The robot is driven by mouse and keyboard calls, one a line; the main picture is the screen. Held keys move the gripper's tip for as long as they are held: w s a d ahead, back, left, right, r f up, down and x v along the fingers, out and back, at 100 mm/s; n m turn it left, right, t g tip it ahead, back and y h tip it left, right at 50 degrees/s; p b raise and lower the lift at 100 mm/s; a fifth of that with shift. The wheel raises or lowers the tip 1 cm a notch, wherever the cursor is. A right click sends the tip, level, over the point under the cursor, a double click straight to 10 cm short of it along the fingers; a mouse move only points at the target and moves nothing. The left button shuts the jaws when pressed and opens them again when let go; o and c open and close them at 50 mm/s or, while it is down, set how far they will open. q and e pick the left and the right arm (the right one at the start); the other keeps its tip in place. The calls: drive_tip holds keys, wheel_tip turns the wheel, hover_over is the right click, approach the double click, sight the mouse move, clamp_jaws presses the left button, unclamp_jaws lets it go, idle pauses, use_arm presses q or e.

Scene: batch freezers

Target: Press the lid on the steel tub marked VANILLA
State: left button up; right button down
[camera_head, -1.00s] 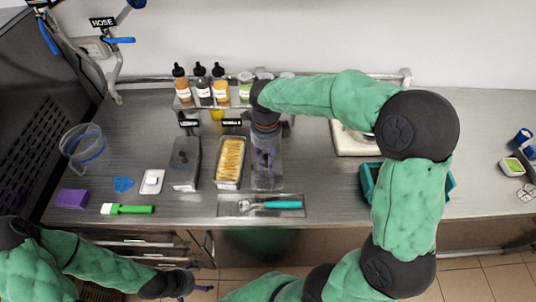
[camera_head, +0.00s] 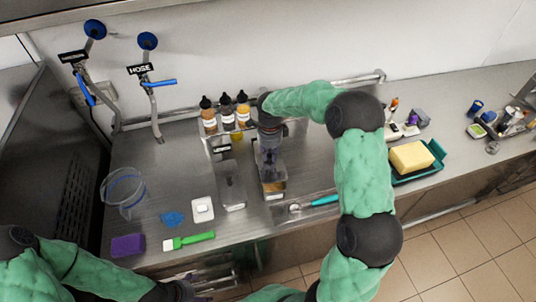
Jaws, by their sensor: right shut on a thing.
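I cannot tell whether the lid touches the rim. The tub's own marking is hidden behind my right arm and gripper. Another steel tub (camera_head: 232,186), with a grey cover, stands just to the left, below a small black sign (camera_head: 221,149). My left gripper (camera_head: 185,291) is low at the bottom edge; its fingers are too unclear to read.
A scoop with a teal handle (camera_head: 316,203) lies right of the tubs. Several sauce bottles (camera_head: 226,112) stand on a rack behind. A green brush (camera_head: 188,240), white scale (camera_head: 202,210) and clear jug (camera_head: 123,188) are left. A yellow block in a teal tray (camera_head: 411,157) is right.

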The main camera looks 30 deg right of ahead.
sight(270, 164)
drive_tip(key=shift+d+f+b, duration=0.15)
drive_tip(key=shift+f+b, duration=0.15)
drive_tip(key=shift+f, duration=0.35)
drive_tip(key=shift+f+b, duration=0.6)
drive_tip(key=shift+f, duration=0.75)
drive_tip(key=shift+f+b, duration=0.95)
drive_tip(key=shift+f, duration=0.3)
drive_tip(key=shift+b, duration=0.4)
drive_tip(key=shift+f+b, duration=0.15)
drive_tip(key=shift+b, duration=0.4)
idle(0.6)
drive_tip(key=c, duration=0.6)
unclamp_jaws()
